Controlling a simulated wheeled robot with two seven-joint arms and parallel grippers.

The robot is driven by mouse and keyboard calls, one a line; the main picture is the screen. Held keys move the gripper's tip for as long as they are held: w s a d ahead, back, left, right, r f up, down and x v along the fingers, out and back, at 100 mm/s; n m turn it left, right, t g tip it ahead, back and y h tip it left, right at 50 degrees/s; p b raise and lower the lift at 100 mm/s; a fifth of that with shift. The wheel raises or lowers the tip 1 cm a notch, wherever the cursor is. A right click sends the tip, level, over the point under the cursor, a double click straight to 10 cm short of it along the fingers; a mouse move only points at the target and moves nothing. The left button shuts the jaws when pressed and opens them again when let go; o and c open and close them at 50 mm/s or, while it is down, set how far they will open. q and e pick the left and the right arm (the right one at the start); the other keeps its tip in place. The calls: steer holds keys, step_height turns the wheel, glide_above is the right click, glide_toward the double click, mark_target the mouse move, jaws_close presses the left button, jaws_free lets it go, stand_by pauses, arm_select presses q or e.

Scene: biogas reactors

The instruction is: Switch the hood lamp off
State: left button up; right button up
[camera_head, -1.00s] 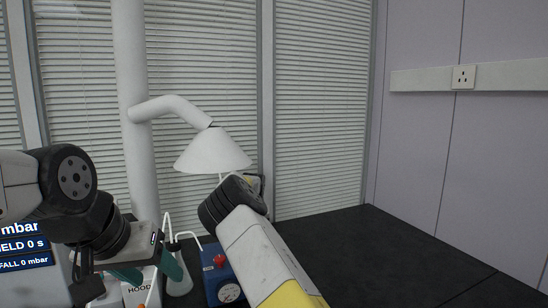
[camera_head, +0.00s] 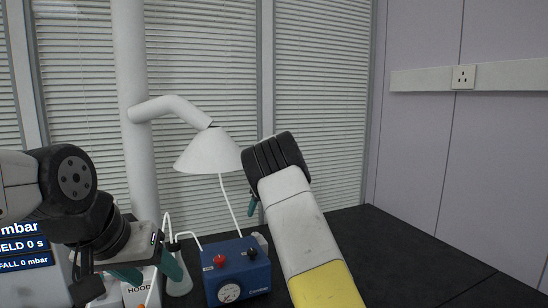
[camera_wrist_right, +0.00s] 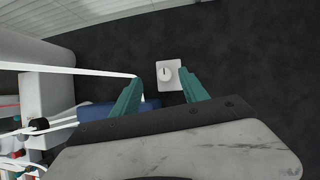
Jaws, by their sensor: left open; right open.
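The white cone-shaped hood (camera_head: 212,152) hangs from a bent white pipe in the head view. A white box labelled HOOD (camera_head: 139,289) stands at the lower left, with an orange mark at its front, partly cut off. My left gripper (camera_head: 150,271) is open, its teal fingers at this box; whether they touch it is unclear. My right gripper (camera_wrist_right: 160,76) is open and empty. No lit lamp is visible.
A blue box (camera_head: 236,268) with red and black knobs and a dial stands right of the HOOD box. A display (camera_head: 24,243) is at far left. The dark bench is clear at right.

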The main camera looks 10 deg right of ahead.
steer(key=d+r+m+t, duration=0.4)
steer(key=r+m, duration=0.2)
steer(key=r, duration=0.4)
steer(key=d+r+m+t+y, duration=0.1)
steer(key=d+r+m+t, duration=0.3)
steer(key=r+m, duration=0.3)
steer(key=shift+s+r, duration=0.25)
steer(key=shift+r, duration=1.5)
steer(key=shift+d, duration=0.1)
steer(key=s+d+r+m+h, duration=0.2)
steer(key=s+d+m, duration=0.3)
steer(key=s+m, duration=0.2)
steer(key=s+d+r+m+h, duration=0.3)
steer(key=s+d+m, duration=0.1)
steer(key=s+m, duration=0.4)
steer(key=s+a+f+m+g+y, duration=0.1)
steer(key=s+a+f+m+g, duration=0.1)
steer(key=s, duration=0.9)
steer(key=s+a+f+m+g+y, duration=0.1)
steer(key=s+a+f+m, duration=0.4)
steer(key=s, duration=0.6)
steer(key=s+a+f+m+g+y, duration=0.1)
steer(key=s+a+f+m+g, duration=0.2)
steer(key=s+f, duration=0.3)
steer(key=s+a+m, duration=0.1)
steer(key=s, duration=0.4)
steer(key=shift+s+f+g, duration=0.35)
steer(key=shift+g, duration=0.05)
steer(key=shift+d, duration=0.1)
